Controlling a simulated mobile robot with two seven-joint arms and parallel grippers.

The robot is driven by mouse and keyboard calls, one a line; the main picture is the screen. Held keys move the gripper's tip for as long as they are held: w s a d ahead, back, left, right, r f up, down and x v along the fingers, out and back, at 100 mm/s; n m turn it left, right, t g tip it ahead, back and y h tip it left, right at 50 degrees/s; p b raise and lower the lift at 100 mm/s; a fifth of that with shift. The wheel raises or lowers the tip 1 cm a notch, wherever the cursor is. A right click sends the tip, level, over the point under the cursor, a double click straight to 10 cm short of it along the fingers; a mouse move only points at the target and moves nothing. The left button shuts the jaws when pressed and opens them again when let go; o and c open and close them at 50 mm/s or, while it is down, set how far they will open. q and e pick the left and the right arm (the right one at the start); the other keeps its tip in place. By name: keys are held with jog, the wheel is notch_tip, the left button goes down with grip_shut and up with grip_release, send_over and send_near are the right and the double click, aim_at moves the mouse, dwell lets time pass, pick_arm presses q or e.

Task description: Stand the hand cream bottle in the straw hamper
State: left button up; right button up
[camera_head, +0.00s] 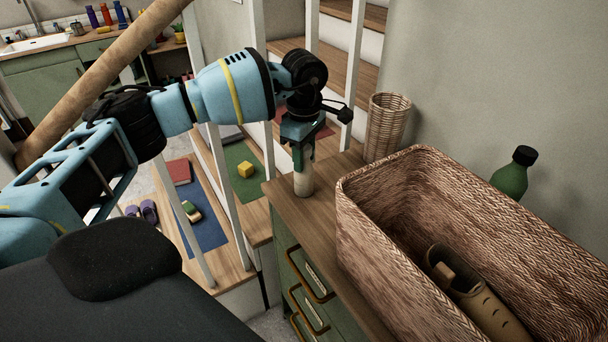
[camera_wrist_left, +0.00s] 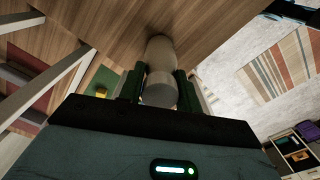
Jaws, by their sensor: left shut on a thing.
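The hand cream bottle (camera_head: 304,181), a pale beige cylinder, is held upright in my left gripper (camera_head: 300,152) at the left end of the wooden dresser top. Its base is at or just above the wood; I cannot tell which. In the left wrist view the bottle (camera_wrist_left: 160,62) sits between the two green fingers of the gripper (camera_wrist_left: 159,88), which hide part of it. The straw hamper (camera_head: 385,232), a big open woven box, stands to the right of the gripper. A tan, rounded object with holes (camera_head: 488,308) lies inside it. My right gripper is not in view.
A small wicker basket (camera_head: 386,127) stands behind the bottle, near the wall. A green bottle with a black cap (camera_head: 511,176) is behind the hamper. The dresser top (camera_head: 322,213) has a bare strip between bottle and hamper. A white stair railing (camera_head: 221,195) stands left.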

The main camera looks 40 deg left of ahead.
pick_arm(q)
grip_shut()
jog(key=shift+r, duration=0.2)
jog(key=shift+r, duration=0.55)
notch_tip(320, 180, up, 2)
jog(key=shift+r, duration=0.1)
jog(key=s+d, duration=0.3)
jog(key=s, duration=0.4)
jog(key=s+d+r+b, duration=0.1)
jog(key=s+d, duration=0.1)
jog(key=s, duration=0.6)
jog(key=shift+d+r, duration=0.15)
jog(key=shift+d, duration=0.25)
